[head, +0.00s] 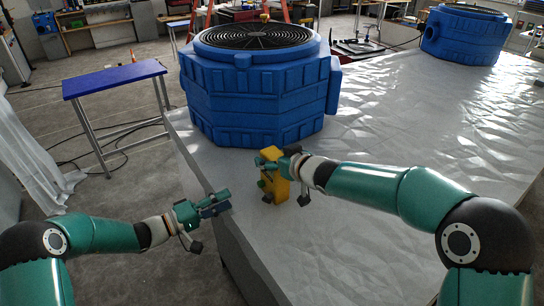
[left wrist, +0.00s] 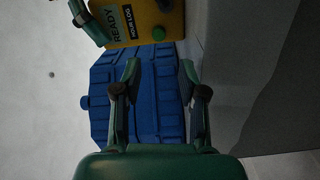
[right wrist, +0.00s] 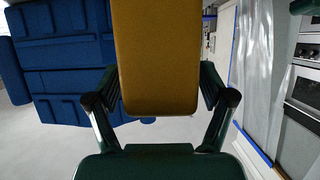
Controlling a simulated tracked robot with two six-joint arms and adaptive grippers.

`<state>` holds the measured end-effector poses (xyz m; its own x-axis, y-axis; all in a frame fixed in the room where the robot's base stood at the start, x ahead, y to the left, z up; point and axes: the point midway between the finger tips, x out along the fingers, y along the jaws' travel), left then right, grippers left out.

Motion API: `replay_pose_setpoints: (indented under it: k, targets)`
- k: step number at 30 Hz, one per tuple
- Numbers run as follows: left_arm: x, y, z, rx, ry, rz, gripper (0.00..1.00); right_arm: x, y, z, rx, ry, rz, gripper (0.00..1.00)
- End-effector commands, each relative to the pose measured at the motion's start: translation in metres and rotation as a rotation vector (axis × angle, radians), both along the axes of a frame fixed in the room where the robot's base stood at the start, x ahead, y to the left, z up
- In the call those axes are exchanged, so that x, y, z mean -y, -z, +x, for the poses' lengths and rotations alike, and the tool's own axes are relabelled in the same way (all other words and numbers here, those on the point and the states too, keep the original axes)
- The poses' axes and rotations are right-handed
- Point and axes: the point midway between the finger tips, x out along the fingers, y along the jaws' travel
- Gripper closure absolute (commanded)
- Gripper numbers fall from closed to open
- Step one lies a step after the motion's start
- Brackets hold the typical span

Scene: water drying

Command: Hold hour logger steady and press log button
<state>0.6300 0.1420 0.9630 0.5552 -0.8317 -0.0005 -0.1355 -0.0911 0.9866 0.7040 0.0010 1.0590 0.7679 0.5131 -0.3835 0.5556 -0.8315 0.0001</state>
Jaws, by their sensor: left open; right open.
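The hour logger (head: 278,188) is a yellow box standing upright near the left edge of the sheet-covered table. In the left wrist view its face (left wrist: 125,32) shows READY and HOUR LOG labels and a round green button (left wrist: 159,33). My right gripper (head: 272,164) is open, with its fingers on either side of the logger's upper part. The right wrist view shows the yellow body (right wrist: 155,50) between the spread fingers; I cannot tell whether they touch it. My left gripper (head: 216,206) is open and empty, left of the logger and apart from it, its fingers (left wrist: 160,70) pointing toward the logger.
A large blue fan unit (head: 255,100) stands on the table behind the logger. Another blue unit (head: 465,35) is at the far right. The silver sheet (head: 400,140) is bare between them. A blue-topped stand (head: 115,78) is on the floor to the left.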

Motion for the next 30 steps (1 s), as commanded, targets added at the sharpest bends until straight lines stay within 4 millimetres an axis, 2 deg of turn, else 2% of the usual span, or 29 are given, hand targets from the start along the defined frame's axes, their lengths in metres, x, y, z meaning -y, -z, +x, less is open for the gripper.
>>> replay_pose_setpoints:
  k: [5,13,24,26,30]
  targets:
    - [-0.0003,0.0,-0.0001,0.0,0.0,0.0,0.58,-0.0051,0.0035,0.0071,0.0,0.0,0.0,0.19]
    - [-0.0006,0.0,-0.0002,0.0,-0.001,0.0,0.58,-0.0058,0.0038,0.0076,0.0,0.0,0.0,0.19]
    - [-0.0009,0.0,-0.0003,0.0,-0.001,0.0,0.58,-0.0061,0.0039,0.0074,0.0,-0.001,0.0,0.8]
    - [-0.0009,0.0,-0.0003,0.0,-0.001,0.0,0.6,-0.0061,0.0039,0.0074,0.0,-0.001,0.0,0.84]
    - [-0.0011,-0.0001,-0.0002,0.0,-0.002,0.0,0.83,-0.0061,0.004,0.0075,-0.001,-0.001,0.0,0.85]
